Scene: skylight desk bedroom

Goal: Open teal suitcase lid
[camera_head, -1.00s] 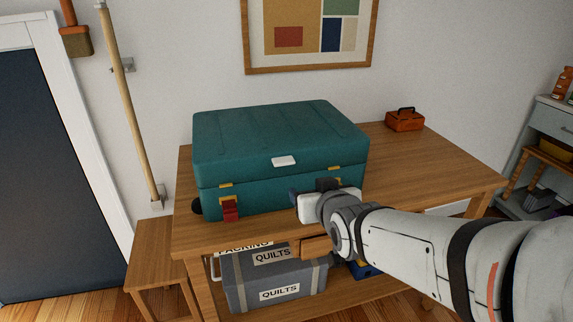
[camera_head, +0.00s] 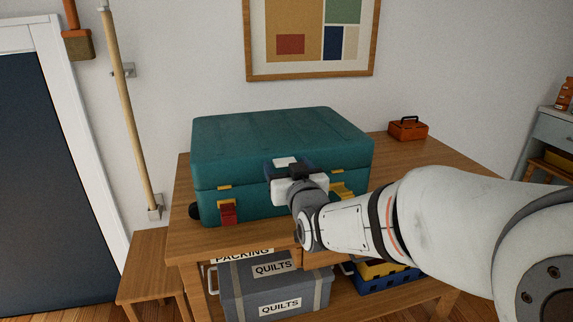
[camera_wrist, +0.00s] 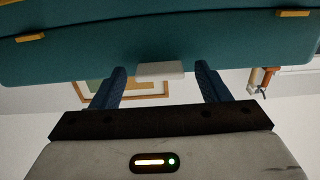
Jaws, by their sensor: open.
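The teal suitcase (camera_head: 270,135) lies on the wooden desk with its lid down. A white tab (camera_head: 284,161) sits at the middle of the lid's front edge. A red latch (camera_head: 228,213) hangs at the front left; a yellow latch part (camera_head: 342,190) shows at the right, partly hidden by my arm. My gripper (camera_head: 288,167) is at the suitcase front, at the tab. In the wrist view the open fingers (camera_wrist: 161,70) stand on either side of the white tab (camera_wrist: 160,70), with gaps; I cannot tell whether they touch the lid (camera_wrist: 90,45).
The wooden desk (camera_head: 400,160) has free room right of the suitcase, with a small orange box (camera_head: 408,128) at the back. Grey quilt boxes (camera_head: 255,290) and a blue crate (camera_head: 385,282) sit below.

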